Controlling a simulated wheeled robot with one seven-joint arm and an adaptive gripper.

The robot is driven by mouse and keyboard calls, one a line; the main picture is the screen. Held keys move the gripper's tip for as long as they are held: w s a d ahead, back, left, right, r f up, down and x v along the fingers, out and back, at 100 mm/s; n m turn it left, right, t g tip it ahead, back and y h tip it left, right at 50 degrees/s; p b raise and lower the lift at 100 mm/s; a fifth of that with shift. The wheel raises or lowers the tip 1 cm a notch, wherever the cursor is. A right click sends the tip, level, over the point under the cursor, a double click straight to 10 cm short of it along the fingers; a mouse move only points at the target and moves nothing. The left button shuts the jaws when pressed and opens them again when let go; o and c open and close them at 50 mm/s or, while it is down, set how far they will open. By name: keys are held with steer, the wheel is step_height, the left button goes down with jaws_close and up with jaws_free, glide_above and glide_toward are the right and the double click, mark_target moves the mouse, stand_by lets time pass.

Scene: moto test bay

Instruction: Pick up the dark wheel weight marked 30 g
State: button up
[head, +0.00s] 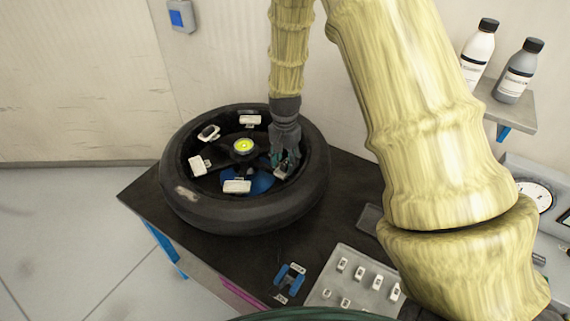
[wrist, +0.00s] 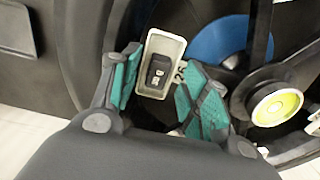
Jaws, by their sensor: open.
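My gripper (head: 283,162) reaches down into the right side of the black wheel (head: 180,203). In the wrist view its teal-padded fingers (wrist: 163,88) are open, one on each side of a dark weight (wrist: 158,76) in a pale rectangular holder (wrist: 165,45). The weight's small markings are too blurred to read surely. A tag beside the holder seems to read 25. I cannot tell whether either pad touches the holder. In the head view, another pale holder with a dark middle (head: 209,132) sits at the wheel's upper left; its marking is not readable.
More pale pieces (head: 250,120), (head: 198,166), (head: 237,187) sit around the yellow-green hub (head: 243,146). A grey tray (head: 335,294) of small weights and a blue tool (head: 289,278) lie at the front of the dark bench (head: 225,247). Bottles (head: 518,71) stand on a shelf at right.

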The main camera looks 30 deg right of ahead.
steer(key=shift+s+r, duration=0.25)
steer(key=shift+s, duration=0.05)
steer(key=shift+c, duration=0.9)
steer(key=c, duration=0.3)
steer(key=shift+w+f, duration=0.15)
steer(key=shift+w, duration=0.05)
steer(key=c, duration=0.5)
steer(key=shift+s, duration=0.1)
steer(key=shift+r, duration=0.2)
